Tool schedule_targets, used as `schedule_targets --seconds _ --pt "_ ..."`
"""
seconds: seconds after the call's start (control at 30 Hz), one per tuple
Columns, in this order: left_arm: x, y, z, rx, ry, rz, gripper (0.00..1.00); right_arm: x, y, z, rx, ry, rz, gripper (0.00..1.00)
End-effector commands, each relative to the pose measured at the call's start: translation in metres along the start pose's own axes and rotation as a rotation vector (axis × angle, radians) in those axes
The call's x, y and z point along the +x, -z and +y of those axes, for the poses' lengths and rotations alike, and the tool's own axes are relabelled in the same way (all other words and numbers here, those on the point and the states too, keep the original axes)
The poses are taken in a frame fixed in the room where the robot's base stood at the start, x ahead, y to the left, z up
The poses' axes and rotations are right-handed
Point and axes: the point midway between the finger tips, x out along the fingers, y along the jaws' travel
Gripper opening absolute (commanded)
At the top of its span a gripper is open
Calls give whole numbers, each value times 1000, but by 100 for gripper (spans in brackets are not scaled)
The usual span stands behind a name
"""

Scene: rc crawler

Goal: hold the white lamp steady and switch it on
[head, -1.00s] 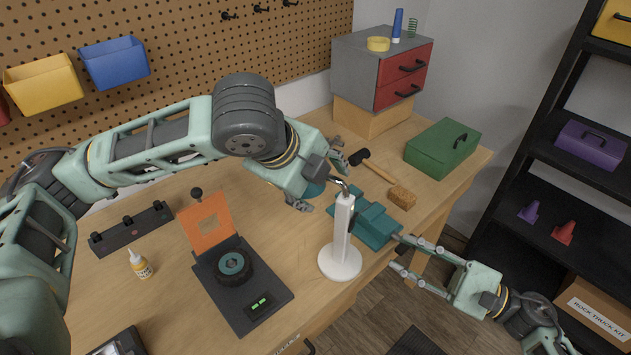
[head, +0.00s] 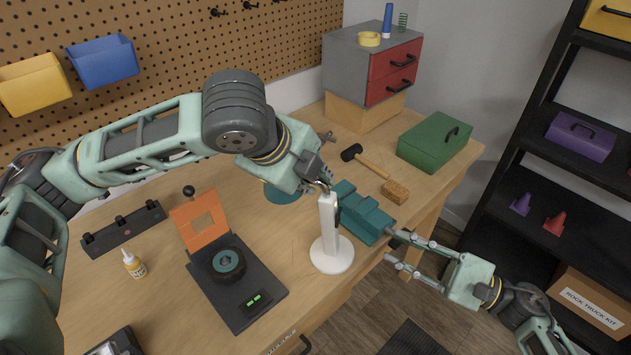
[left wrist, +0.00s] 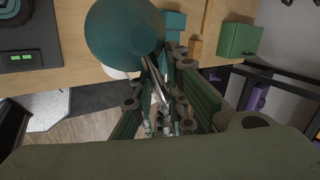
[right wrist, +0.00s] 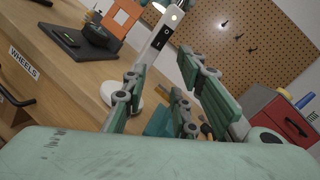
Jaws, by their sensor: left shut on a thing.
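The white lamp (head: 329,225) stands upright on its round base near the table's front edge. Its teal shade (head: 282,192) is partly hidden by my left arm and also shows large in the left wrist view (left wrist: 120,35). My left gripper (head: 323,185) is shut on the lamp's metal neck at the top of the post. My right gripper (head: 388,247) is open and empty, low to the right of the lamp base, past the table edge. In the right wrist view the post (right wrist: 158,45) carries a dark panel (right wrist: 163,32); a bright spot shows under the shade.
A teal vise (head: 365,215) sits close behind and right of the lamp. A black device with an orange flap (head: 199,221) lies to its left. A glue bottle (head: 134,264) stands left.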

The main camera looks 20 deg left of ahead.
Motion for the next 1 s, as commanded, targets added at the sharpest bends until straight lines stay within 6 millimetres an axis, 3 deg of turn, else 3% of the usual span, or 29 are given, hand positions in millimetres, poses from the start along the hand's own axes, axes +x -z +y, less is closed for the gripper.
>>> schedule_targets --seconds 0.27,0.53,1.0 --pt "3 0 6 2 -17 -1 0 -16 -11 -23 245 -87 -14 0" --pt "3 0 6 2 -19 -2 0 -32 -21 -40 473 -165 -3 0" --pt "4 0 7 2 -21 -2 0 -29 -23 -39 496 -173 -2 0"
